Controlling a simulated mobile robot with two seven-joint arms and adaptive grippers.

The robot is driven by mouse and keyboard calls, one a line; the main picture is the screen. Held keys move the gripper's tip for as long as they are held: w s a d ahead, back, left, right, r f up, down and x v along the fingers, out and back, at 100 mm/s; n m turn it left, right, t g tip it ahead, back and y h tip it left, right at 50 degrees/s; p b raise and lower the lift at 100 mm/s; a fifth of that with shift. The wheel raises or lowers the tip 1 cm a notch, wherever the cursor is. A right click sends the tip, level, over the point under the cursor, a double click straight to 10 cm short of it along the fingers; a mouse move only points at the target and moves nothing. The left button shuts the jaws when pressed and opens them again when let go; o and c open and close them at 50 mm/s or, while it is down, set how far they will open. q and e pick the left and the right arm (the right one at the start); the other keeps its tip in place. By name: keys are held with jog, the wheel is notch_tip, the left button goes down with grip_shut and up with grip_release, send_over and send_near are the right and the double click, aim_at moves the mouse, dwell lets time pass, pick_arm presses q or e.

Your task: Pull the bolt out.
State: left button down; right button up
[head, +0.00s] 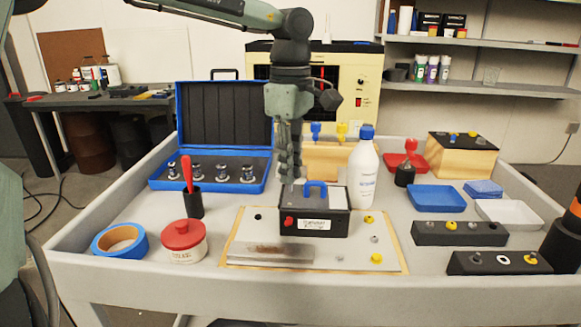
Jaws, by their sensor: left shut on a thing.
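My left gripper (290,178) points straight down at the back left corner of a black box (320,222) with a blue handle and a red button. Its fingers are closed together on something small, most likely the bolt, which the fingers hide almost wholly. I cannot tell whether it still sits in the box. The box stands on a light board (385,262) with a yellow-brown edge. My right gripper is not in view.
A white bottle (362,175) stands close right of the gripper. An open blue case (210,183) with several metal parts is at left. A red-lidded jar (184,242), blue tape roll (119,241) and black blocks (458,234) stand around the board.

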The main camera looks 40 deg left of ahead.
pick_arm(q)
jog(key=shift+r, duration=0.2)
jog(key=shift+r, duration=1.9)
